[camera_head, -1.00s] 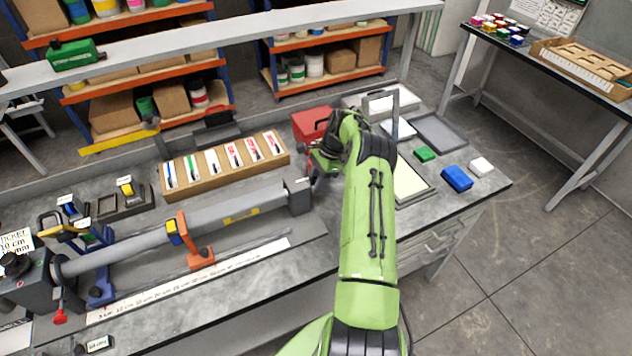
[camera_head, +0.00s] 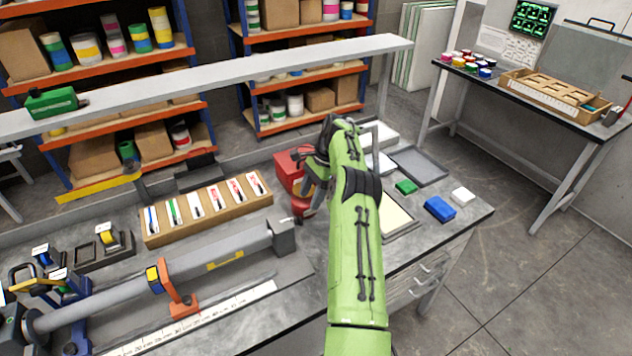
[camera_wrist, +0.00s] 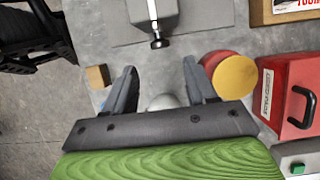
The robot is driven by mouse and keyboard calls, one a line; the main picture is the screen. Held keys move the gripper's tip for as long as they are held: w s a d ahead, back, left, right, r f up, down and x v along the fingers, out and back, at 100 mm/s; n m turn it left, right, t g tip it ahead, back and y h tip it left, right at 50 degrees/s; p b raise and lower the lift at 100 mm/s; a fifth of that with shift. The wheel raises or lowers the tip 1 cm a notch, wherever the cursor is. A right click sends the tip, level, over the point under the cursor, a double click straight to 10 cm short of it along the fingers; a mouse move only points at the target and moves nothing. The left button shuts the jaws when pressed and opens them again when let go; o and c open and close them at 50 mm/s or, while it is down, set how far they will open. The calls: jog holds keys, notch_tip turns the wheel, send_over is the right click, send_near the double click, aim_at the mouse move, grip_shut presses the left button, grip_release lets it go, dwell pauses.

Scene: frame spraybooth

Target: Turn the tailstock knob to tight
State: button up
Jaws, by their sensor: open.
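The tailstock is a grey block (camera_head: 284,237) at the right end of the long grey tube on the bench. In the wrist view the grey block (camera_wrist: 152,10) is at the top, with a small dark knob (camera_wrist: 160,42) sticking out of it toward my gripper. A thin white line shows on the block above the knob. My gripper (camera_wrist: 160,75) is open and empty, its fingers pointing toward the knob, which is beyond the tips and roughly centred between them. In the head view my gripper (camera_head: 312,188) is right of the tailstock. The knob's marks are not readable.
A red box (camera_wrist: 290,95) with a black handle stands right of my gripper. Red (camera_wrist: 211,60) and yellow (camera_wrist: 234,76) round pieces lie close to the right finger. A small wooden block (camera_wrist: 97,76) is near the left finger. A pale round thing (camera_wrist: 161,102) shows between the fingers.

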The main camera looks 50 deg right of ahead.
jog(key=p+v, duration=0.5)
jog(key=p, duration=0.1)
jog(key=shift+r+p, duration=0.3)
jog(key=shift+r, duration=0.15)
jog(key=shift+f, duration=0.15)
